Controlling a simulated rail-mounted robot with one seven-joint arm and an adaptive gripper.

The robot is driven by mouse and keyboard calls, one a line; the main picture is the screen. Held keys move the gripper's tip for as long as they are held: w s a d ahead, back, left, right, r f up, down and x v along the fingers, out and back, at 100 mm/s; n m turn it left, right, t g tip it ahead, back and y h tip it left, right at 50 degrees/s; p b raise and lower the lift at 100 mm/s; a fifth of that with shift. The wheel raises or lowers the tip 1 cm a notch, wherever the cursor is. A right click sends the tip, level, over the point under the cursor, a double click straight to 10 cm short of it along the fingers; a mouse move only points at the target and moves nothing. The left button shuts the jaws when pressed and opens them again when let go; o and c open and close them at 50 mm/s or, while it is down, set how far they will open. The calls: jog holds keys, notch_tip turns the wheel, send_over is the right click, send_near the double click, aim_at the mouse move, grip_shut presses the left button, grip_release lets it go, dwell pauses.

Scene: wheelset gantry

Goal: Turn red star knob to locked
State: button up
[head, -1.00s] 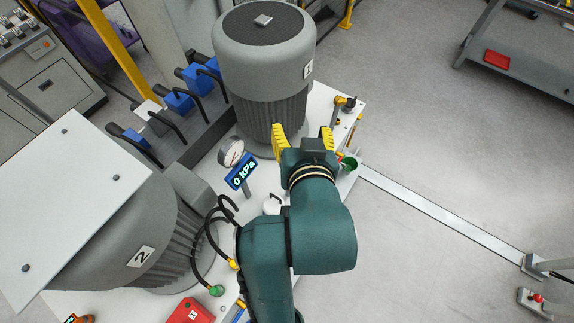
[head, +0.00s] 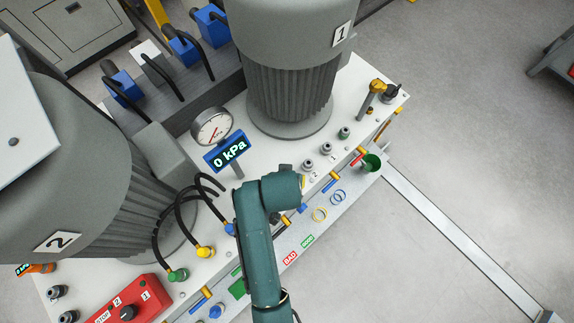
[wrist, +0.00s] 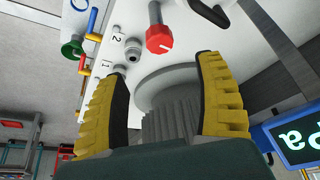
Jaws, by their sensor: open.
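The red star knob (wrist: 159,39) shows in the wrist view at the top middle. It has a white mark on its face and sits on a grey stem above the white panel. In the head view I cannot see it; my arm covers part of the panel. My gripper (wrist: 164,66) is open in the wrist view, its yellow fingers wide apart. The knob shows in the gap between the fingers and beyond their tips, apparently apart from both. Nothing is between the fingers. In the head view the fingers are hidden.
Motor 1 (head: 292,80) and motor 2 (head: 100,170) stand on the white deck (head: 225,285). A pressure gauge (head: 211,128) with a 0 kPa display (head: 227,152), black hoses (head: 165,215), a green funnel (head: 371,163) and a red switch box (head: 140,290) are near the arm.

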jog(key=b+x, duration=0.1)
jog(key=x, duration=1)
jog(key=shift+w+r, duration=0.1)
jog(key=shift+w, duration=0.05)
jog(key=c, duration=1.2)
